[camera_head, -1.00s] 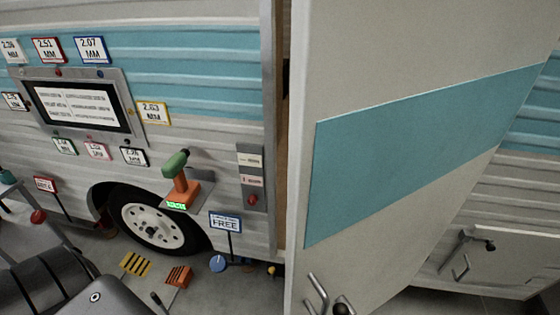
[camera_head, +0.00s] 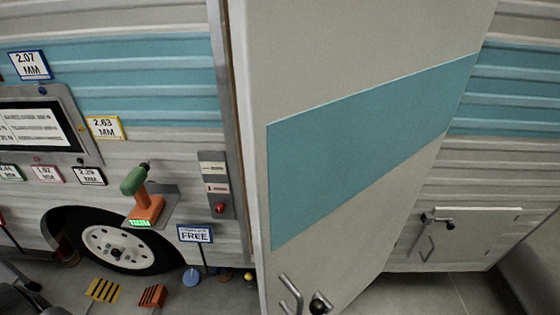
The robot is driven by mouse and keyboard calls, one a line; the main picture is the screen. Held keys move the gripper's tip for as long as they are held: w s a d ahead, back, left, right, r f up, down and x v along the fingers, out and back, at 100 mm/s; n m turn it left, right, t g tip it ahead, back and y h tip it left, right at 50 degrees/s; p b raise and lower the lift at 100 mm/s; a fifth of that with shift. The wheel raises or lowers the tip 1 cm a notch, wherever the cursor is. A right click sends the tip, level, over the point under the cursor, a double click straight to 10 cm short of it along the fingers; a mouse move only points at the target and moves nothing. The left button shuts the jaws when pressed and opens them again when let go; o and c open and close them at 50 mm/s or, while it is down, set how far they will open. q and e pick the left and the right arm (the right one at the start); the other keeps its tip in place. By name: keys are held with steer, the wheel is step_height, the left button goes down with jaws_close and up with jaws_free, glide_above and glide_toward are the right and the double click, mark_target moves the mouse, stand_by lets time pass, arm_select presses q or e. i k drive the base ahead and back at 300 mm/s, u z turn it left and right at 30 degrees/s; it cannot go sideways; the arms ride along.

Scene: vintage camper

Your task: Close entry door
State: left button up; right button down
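The entry door (camera_head: 375,60) is a tall beige panel with a teal band (camera_head: 370,150). It fills the middle of the head view and stands at an angle to the camper wall, not flush with it. A thin brown strip of the door frame (camera_head: 233,150) shows along its left edge. A metal handle (camera_head: 291,294) and a dark round knob (camera_head: 320,303) are on the door at the bottom of the view. The door's lower part is cut off. Neither of my grippers is in view.
Left of the door are a wall panel with a red button (camera_head: 219,208), a green and orange drill (camera_head: 141,194), a FREE sign (camera_head: 195,233) and a wheel (camera_head: 117,247). Orange blocks (camera_head: 152,296) lie on the floor. A small hatch (camera_head: 468,239) is on the right.

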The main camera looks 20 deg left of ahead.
mark_target(346, 108)
steer(key=u, duration=0.75)
steer(key=k, duration=0.8)
steer(key=z, duration=0.6)
